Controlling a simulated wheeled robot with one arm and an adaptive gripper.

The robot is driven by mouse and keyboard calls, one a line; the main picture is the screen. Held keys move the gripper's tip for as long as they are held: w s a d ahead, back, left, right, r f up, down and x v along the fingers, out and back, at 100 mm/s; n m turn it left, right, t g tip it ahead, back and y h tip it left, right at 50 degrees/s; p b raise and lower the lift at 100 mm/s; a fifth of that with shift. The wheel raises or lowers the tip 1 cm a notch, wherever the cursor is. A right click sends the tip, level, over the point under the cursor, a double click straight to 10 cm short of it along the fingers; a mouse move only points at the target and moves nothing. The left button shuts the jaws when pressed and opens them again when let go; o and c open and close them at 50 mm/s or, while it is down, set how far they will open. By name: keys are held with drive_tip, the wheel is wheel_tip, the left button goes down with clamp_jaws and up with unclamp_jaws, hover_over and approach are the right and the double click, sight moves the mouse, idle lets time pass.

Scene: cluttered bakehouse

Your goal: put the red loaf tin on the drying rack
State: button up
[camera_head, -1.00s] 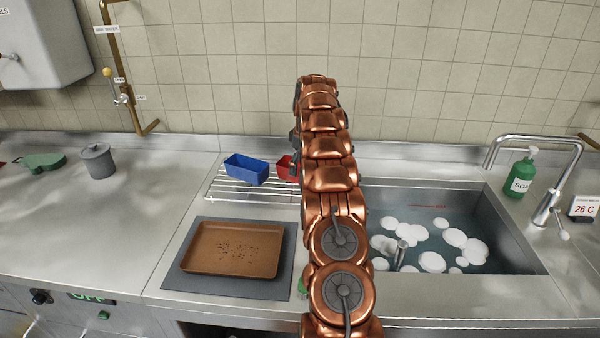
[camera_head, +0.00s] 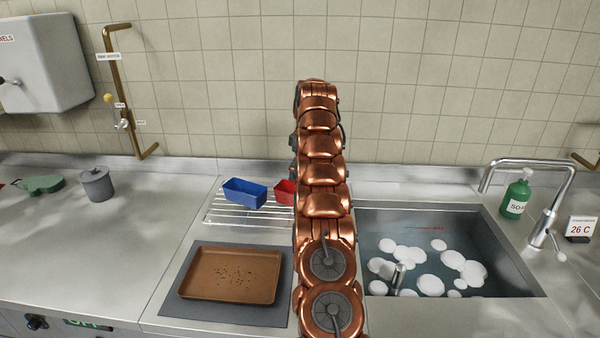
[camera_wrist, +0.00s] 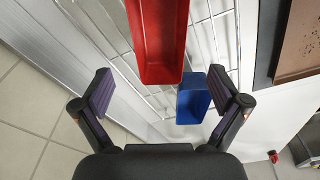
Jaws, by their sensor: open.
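The red loaf tin (camera_head: 284,190) stands on the wire drying rack (camera_head: 222,213), just right of the blue loaf tin (camera_head: 244,192); my arm hides its right part. In the wrist view the red tin (camera_wrist: 160,50) lies ahead of my gripper (camera_wrist: 161,92), roughly centred between the two fingers. The fingers are spread wide with nothing between them, and the tin appears apart from them. The blue tin (camera_wrist: 193,102) shows beside it, near the right finger. In the head view my gripper is mostly hidden behind my arm.
A brown baking tray (camera_head: 231,274) lies on a grey mat (camera_head: 186,307) in front of the rack. A sink (camera_head: 490,225) with sudsy water is to the right, with a tap and green soap bottle (camera_head: 516,197). A grey pot (camera_head: 97,185) stands left; counter between is clear.

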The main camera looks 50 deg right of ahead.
wheel_tip(320, 180, up, 2)
drive_tip(key=shift+s+p, duration=0.15)
drive_tip(key=shift+p, duration=0.4)
drive_tip(key=w+a+r, duration=0.1)
drive_tip(key=a+r, duration=0.2)
drive_tip(key=a, duration=0.5)
drive_tip(key=a+r, duration=0.3)
drive_tip(key=a, duration=0.4)
drive_tip(key=s+a+r+m+g, duration=0.1)
drive_tip(key=s+a, duration=0.2)
drive_tip(key=a, duration=0.5)
drive_tip(key=s+a+r+m+g, duration=0.15)
drive_tip(key=s+a, duration=0.25)
drive_tip(key=a, duration=0.4)
drive_tip(key=s+a+f, duration=0.2)
drive_tip(key=s+a, duration=1)
drive_tip(key=s, duration=0.2)
drive_tip(key=s+a+f, duration=0.2)
drive_tip(key=s+f, duration=0.1)
drive_tip(key=s, duration=0.5)
drive_tip(key=s+a+f, duration=0.3)
drive_tip(key=s, duration=0.6)
drive_tip(key=shift+a+f+m+g, duration=0.25)
drive_tip(key=shift+a+m+g, duration=0.05)
drive_tip(key=shift+m+g, duration=0.05)
